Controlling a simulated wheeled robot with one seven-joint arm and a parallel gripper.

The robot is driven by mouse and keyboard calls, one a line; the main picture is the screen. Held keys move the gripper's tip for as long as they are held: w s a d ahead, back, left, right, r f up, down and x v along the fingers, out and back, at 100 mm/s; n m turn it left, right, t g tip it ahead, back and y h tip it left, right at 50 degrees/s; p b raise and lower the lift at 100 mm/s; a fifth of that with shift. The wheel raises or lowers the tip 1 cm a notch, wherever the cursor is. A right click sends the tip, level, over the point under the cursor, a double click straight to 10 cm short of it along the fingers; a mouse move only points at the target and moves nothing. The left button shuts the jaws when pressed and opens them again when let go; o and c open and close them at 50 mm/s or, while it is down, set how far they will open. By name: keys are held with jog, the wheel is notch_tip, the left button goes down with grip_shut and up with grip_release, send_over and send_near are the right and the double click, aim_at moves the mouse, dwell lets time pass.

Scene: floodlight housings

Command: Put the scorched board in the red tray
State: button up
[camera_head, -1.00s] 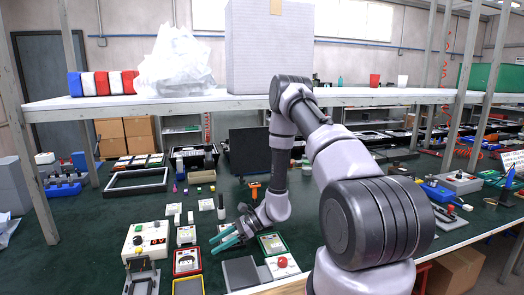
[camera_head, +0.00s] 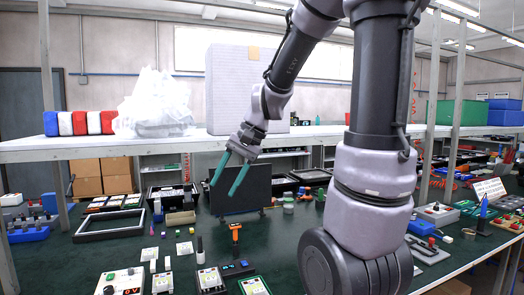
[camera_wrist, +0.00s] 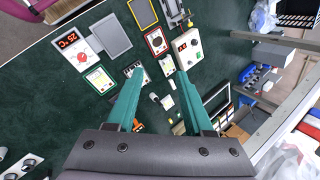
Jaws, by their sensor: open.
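The red tray (camera_wrist: 147,45) shows in the wrist view as a red-rimmed square with a pale, dark-marked face; it is outside the head view. My gripper (camera_head: 223,188) is open and empty, raised well above the bench, its teal fingers pointing down and left. In the wrist view my gripper (camera_wrist: 160,73) also has its fingers spread, with nothing between them. A small board with dark parts (camera_head: 210,279) lies on the bench below, beside a green-rimmed tray (camera_head: 254,287). Scorching is too small to make out, so I cannot tell which board is the scorched one.
A yellow-rimmed tray (camera_wrist: 142,14) lies beside the red one. A box with a red display (camera_head: 121,281), an orange-handled tool (camera_head: 235,232) and several small blocks stand on the green bench. A shelf (camera_head: 60,148) spans behind it. Green surface is clear at centre right.

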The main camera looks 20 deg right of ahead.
jog(key=s+d+r+n+t+h, duration=0.2)
jog(key=s+d+r+t, duration=0.3)
jog(key=s+r, duration=0.4)
jog(key=shift+s+d+h, duration=0.2)
jog(key=shift+d+h, duration=0.25)
jog(key=shift+h, duration=0.25)
